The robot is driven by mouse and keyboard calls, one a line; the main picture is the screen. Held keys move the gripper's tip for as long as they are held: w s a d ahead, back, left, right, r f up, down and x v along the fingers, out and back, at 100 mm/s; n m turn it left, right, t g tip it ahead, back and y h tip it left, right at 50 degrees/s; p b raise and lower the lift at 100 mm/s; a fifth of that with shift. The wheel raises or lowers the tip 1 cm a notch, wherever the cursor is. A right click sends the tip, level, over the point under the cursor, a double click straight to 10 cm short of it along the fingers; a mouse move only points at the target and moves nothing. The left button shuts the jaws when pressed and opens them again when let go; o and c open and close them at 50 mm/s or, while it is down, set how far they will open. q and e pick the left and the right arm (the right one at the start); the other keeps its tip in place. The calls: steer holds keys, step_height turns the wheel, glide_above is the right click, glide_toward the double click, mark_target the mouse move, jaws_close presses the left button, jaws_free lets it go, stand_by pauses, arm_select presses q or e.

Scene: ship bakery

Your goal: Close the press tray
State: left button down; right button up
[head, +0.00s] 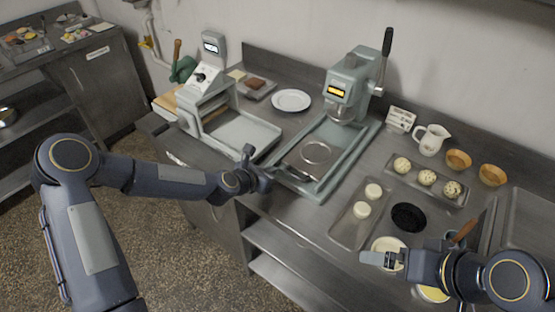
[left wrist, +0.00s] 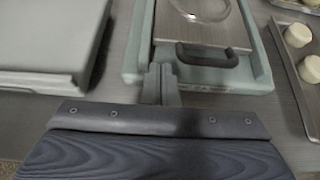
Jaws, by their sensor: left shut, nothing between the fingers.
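The pale green press (head: 345,85) stands against the back wall, its lever upright. Its metal tray (head: 302,168) lies in the front of the green base, forward of the press head, with a round plate (head: 316,152) on it. In the left wrist view the tray (left wrist: 205,35) has a dark handle (left wrist: 207,56) near the base's front edge. My left gripper (head: 268,174) is shut and empty at the front left of the base. In the wrist view its fingertips (left wrist: 160,76) are left of the handle; contact is unclear. My right gripper (head: 372,258) is over the counter's front right; its jaw opening is unclear.
A grey-white machine with a flat bed (head: 240,132) stands left of the press. A tray with two pale dough rounds (head: 350,225) lies right of it. A black round (head: 408,217), a jug (head: 432,139) and wooden bowls (head: 458,160) stand farther right.

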mark_target(284, 161)
arm_select(q)
steer(key=shift+w+d+r+p, duration=0.15)
steer(key=shift+w+d+p, duration=0.45)
steer(key=shift+w+d, duration=0.65)
steer(key=shift+w, duration=0.35)
arm_select(e)
step_height(284, 161, up, 2)
